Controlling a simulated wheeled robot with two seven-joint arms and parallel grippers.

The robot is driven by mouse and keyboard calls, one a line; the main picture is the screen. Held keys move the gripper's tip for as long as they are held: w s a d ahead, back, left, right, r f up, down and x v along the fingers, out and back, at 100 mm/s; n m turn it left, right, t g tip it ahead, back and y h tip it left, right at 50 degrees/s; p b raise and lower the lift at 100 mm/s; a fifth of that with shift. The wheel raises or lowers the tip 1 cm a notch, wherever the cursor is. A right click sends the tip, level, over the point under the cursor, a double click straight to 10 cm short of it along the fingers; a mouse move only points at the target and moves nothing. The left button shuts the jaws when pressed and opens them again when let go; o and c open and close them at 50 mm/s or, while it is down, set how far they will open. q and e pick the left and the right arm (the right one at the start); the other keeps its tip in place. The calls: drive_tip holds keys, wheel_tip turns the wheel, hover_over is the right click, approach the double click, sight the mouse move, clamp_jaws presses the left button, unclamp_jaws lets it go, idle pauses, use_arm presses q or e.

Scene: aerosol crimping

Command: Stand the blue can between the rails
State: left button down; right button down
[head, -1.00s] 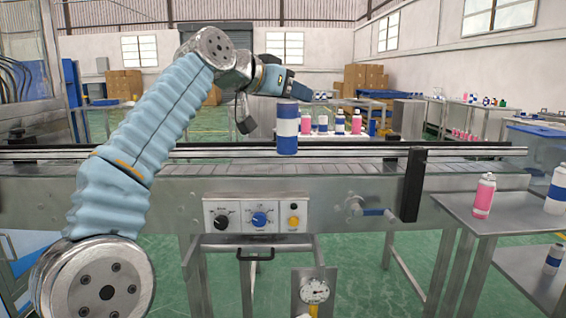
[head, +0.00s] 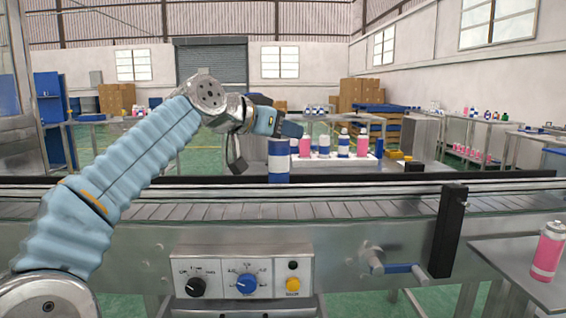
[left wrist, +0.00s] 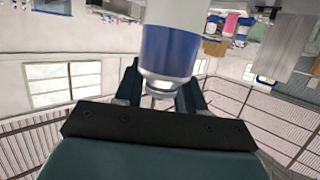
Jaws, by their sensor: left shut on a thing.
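The blue can (head: 279,162), blue with a white band, is upright over the conveyor. My left gripper (head: 286,131) is shut on its top end. In the left wrist view the can (left wrist: 170,48) stands between the gripper's two dark fingers (left wrist: 160,92). The near rail (head: 180,192) and the dark far rail (head: 400,177) run along the conveyor. The can's lower end overlaps the far rail in the picture and ends near the near rail's top edge. I cannot tell if it touches the belt. My right gripper is not in view.
The control panel (head: 243,277) is on the conveyor's front. A black post (head: 447,232) and a blue-handled crank (head: 400,268) are to its right. A pink can (head: 548,252) stands on a side table (head: 510,262). Several pink and blue cans stand behind the conveyor.

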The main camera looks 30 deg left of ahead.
sight(284, 153)
use_arm(q)
wheel_tip(284, 153, down, 5)
drive_tip(key=shift+r+b, duration=0.1)
drive_tip(key=shift+b, duration=0.6)
drive_tip(key=c, duration=0.7)
unclamp_jaws()
drive_tip(key=shift+o, duration=0.2)
drive_tip(key=b+v, duration=0.1)
drive_tip(key=v, duration=1.1)
